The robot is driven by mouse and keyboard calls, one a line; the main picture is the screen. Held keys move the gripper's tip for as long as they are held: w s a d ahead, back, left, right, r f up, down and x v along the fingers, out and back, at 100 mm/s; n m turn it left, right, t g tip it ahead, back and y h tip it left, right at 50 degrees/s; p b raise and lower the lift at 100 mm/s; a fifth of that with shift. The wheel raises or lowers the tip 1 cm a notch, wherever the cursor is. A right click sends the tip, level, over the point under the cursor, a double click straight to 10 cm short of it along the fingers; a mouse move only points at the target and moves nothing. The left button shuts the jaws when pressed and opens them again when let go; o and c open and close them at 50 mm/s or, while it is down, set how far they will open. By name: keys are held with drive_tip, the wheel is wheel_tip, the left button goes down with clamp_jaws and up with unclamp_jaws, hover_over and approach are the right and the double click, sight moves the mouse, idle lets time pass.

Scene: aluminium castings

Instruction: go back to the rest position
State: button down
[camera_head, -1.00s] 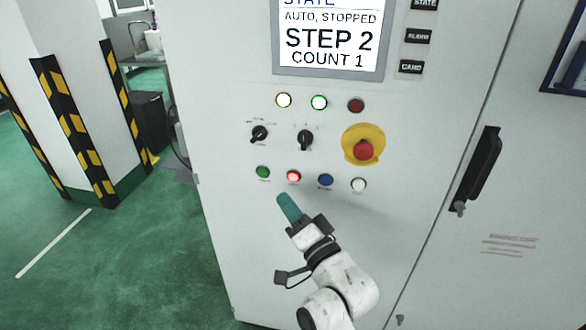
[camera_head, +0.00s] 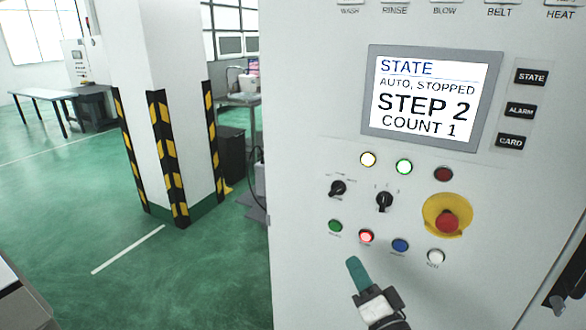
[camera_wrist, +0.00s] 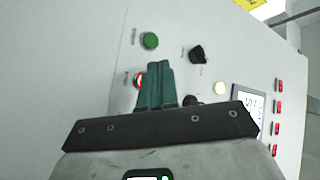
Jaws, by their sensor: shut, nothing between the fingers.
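My gripper (camera_head: 357,272) is at the lower middle of the head view, in front of the control cabinet and just below its row of push buttons. Its teal fingers are shut together with nothing between them. In the wrist view the shut fingers (camera_wrist: 156,84) point at the panel and partly cover the lit red button (camera_wrist: 139,80). That red button (camera_head: 366,237) is lit in the head view, just above the fingertips. I cannot tell the exact gap between the fingertips and the panel.
The cabinet (camera_head: 300,120) fills the right side; its screen (camera_head: 428,98) reads "AUTO, STOPPED, STEP 2, COUNT 1". A red emergency stop (camera_head: 447,221) sits right of the selector switches. A striped pillar (camera_head: 165,150) stands left. Green floor (camera_head: 70,230) there is clear.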

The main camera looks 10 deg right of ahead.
drive_tip(key=s+d+f+n+g+h, duration=0.1)
drive_tip(key=s+d+f+n+g, duration=0.2)
drive_tip(key=s+f+g, duration=0.45)
drive_tip(key=s+d+f+n+g+h, duration=0.1)
drive_tip(key=s+d+f+n+g, duration=0.25)
drive_tip(key=s+f, duration=0.65)
drive_tip(key=s+d+f+n+g, duration=0.1)
drive_tip(key=s+g, duration=0.3)
drive_tip(key=s, duration=0.5)
drive_tip(key=s+f+n+g+h, duration=0.1)
drive_tip(key=s+f+g, duration=0.3)
drive_tip(key=s, duration=0.5)
drive_tip(key=shift+s+d+f, duration=0.15)
drive_tip(key=shift+s+d, duration=0.1)
drive_tip(key=shift+d, duration=0.1)
